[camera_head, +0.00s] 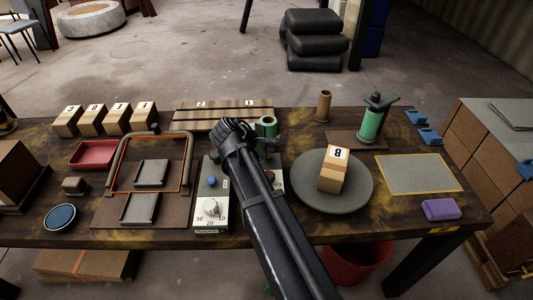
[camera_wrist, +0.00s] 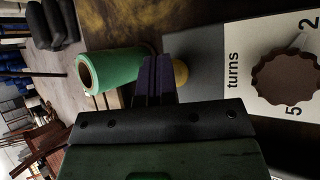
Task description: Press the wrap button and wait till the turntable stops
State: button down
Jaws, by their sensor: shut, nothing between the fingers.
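The control panels (camera_head: 212,220) lie left of and beneath my arm; one has a blue button (camera_head: 212,181) and a white dial (camera_head: 212,208). In the wrist view, a yellow round button (camera_wrist: 180,72) sits on a panel marked "turns", near a brown dial (camera_wrist: 284,78). My gripper (camera_wrist: 157,78) is shut and empty, its fingertips right beside the yellow button; contact cannot be told. In the head view my arm hides that button.
A green roll (camera_head: 266,125) stands just behind my gripper. A green spool on a post (camera_head: 372,120) and a brown cylinder (camera_head: 323,106) stand behind the turntable. A yellow-edged mat (camera_head: 418,174) and a purple block (camera_head: 441,210) lie at right.

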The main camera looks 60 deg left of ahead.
jog(key=shift+f, duration=0.2)
dwell(0.4)
jog(key=shift+r+p, duration=0.9)
jog(key=shift+r, duration=0.15)
